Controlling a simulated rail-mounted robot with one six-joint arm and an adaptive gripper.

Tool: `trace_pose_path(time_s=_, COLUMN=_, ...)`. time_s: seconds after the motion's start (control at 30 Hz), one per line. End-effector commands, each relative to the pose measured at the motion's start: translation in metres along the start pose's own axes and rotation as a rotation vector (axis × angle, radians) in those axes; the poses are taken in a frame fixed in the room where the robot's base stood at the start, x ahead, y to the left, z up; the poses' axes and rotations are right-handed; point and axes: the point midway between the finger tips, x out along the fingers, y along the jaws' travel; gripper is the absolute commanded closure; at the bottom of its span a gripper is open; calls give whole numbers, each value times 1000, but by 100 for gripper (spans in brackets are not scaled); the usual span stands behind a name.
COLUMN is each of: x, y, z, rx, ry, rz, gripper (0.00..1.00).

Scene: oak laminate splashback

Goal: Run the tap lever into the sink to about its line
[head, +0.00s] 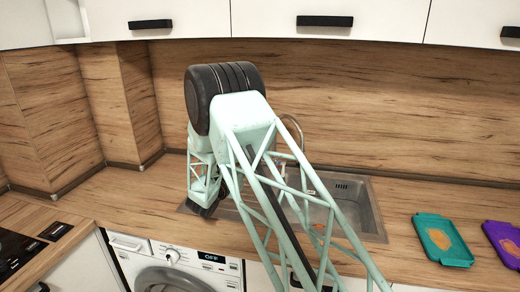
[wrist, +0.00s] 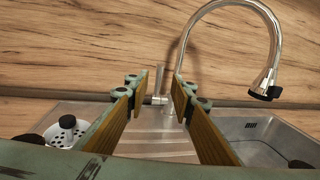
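In the wrist view my gripper (wrist: 160,92) is open, with its two wood-coloured finger pads apart and nothing held. The tap lever (wrist: 157,98) is a small metal handle seen between the fingertips, beyond them; I cannot tell any contact. The chrome tap (wrist: 272,45) has a tall curved spout with a black tip, arching to the right over the sink. The steel sink (wrist: 255,128) has its basin at right, and no water shows. In the head view the sink (head: 374,222) is partly covered by my arm, which hides the lever and the fingers; part of the tap spout (head: 293,124) shows.
A white strainer (wrist: 60,139) with a black knob sits at left in the wrist view. In the head view a teal tray (head: 429,222) and a purple tray (head: 496,232) lie right of the sink. A wooden splashback (head: 420,120) stands behind, with white cupboards (head: 380,20) above.

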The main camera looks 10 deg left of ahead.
Motion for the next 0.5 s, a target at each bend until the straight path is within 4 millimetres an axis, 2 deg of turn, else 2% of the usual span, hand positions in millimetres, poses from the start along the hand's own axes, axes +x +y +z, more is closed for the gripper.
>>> trace_pose_path(time_s=0.5, x=64, y=-1, z=-1, rx=0, ry=-1, rz=-2, gripper=78)
